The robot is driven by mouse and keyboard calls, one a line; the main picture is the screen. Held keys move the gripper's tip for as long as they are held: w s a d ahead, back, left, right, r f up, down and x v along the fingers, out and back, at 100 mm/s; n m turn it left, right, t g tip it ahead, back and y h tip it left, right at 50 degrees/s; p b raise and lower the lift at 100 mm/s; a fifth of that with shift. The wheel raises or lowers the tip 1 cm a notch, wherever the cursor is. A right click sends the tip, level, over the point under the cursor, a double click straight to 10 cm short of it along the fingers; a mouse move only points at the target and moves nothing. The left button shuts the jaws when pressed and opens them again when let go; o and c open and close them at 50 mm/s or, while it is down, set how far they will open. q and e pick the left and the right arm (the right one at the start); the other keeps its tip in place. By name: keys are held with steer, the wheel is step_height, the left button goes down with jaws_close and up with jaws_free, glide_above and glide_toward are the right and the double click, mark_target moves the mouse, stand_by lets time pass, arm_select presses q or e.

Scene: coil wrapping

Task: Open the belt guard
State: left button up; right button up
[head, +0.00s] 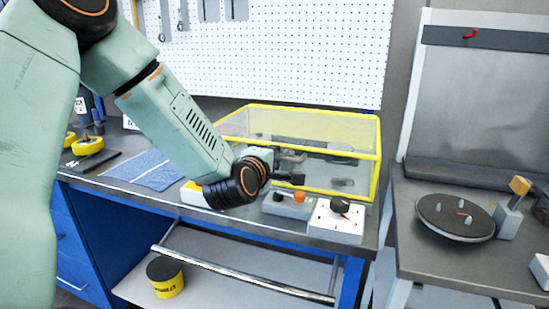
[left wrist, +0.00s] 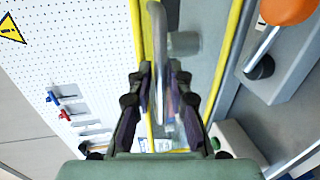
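The belt guard (head: 377,160) is a clear box with a yellow frame on the workbench, and grey machine parts show through it. My left gripper (head: 299,178) is close to the front of the guard, partly hidden by its own wrist. In the left wrist view, the fingers of my left gripper (left wrist: 160,70) are apart. A grey bar, which looks like a handle (left wrist: 158,45), runs between them beside the yellow frame (left wrist: 136,30). Gaps show beside the bar, though contact on it is hard to judge. My right gripper is in neither view.
A grey box with an orange knob (head: 299,197) and a white box with a black knob (head: 340,205) stand at the bench's front edge, close to my gripper. A blue mat (head: 150,170) lies left. A second bench at right holds a dark round plate (head: 440,220).

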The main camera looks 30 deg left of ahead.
arm_select(q)
steer(key=shift+w+f, duration=0.1)
steer(key=shift+w, duration=0.1)
steer(key=shift+c, duration=1)
steer(key=shift+s, duration=0.1)
jaws_close()
